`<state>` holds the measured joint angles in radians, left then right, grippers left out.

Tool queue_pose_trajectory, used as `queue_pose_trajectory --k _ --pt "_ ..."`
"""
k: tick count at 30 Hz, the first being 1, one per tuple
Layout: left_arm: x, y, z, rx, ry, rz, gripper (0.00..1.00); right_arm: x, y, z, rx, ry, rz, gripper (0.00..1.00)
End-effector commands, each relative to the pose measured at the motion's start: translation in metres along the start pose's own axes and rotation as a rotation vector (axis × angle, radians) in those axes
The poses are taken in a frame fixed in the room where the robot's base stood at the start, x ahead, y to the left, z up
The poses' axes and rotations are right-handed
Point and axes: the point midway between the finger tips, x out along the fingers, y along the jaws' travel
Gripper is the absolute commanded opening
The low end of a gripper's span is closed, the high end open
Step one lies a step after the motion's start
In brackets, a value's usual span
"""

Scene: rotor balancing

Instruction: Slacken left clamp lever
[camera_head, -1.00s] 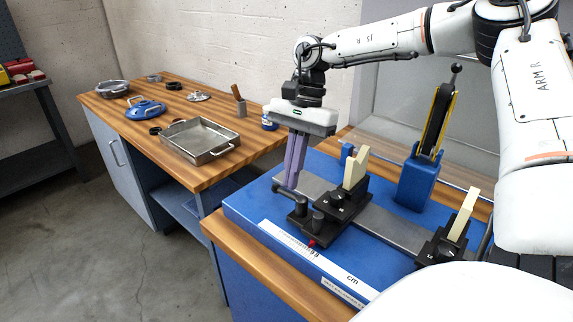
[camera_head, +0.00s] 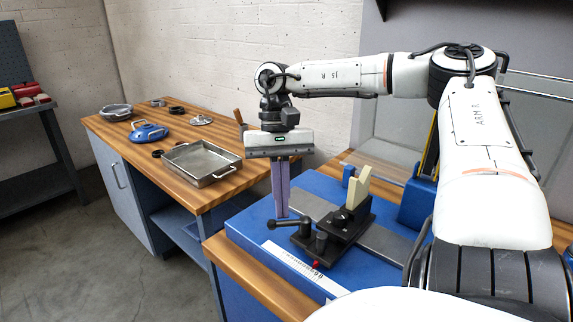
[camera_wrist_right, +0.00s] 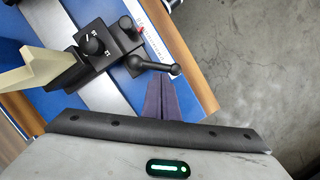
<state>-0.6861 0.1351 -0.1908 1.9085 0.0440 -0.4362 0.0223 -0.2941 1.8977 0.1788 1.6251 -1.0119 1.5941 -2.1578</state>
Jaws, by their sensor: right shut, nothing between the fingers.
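The left clamp is a black block (camera_head: 338,222) with a cream upright post (camera_head: 362,184). Its black lever (camera_head: 290,222) ends in a ball and points left, over the edge of the block. My right gripper (camera_head: 282,214) is shut and empty, its purple fingers pointing down close to the ball end of the lever. In the right wrist view the lever (camera_wrist_right: 152,65) lies just beyond the fingertips (camera_wrist_right: 158,80); whether they touch it I cannot tell. My left gripper is not in view.
The clamp stands on a grey rail (camera_head: 385,243) on the blue base (camera_head: 250,232), beside a blue stand (camera_head: 415,205). My right arm hides the base's right side. A second bench at left holds a metal tray (camera_head: 201,163) and a blue part (camera_head: 148,131).

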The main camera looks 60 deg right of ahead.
Motion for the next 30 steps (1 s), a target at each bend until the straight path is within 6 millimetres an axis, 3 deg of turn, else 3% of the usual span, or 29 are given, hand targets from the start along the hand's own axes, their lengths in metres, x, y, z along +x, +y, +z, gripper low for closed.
queue_pose_trajectory --k 11,30 --pt "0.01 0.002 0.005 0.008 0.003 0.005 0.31 0.006 -0.005 0.015 -0.308 -0.001 0.098 0.0" --pt "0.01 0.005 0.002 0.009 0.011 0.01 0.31 0.008 -0.007 0.028 -0.297 -0.001 0.092 0.0"
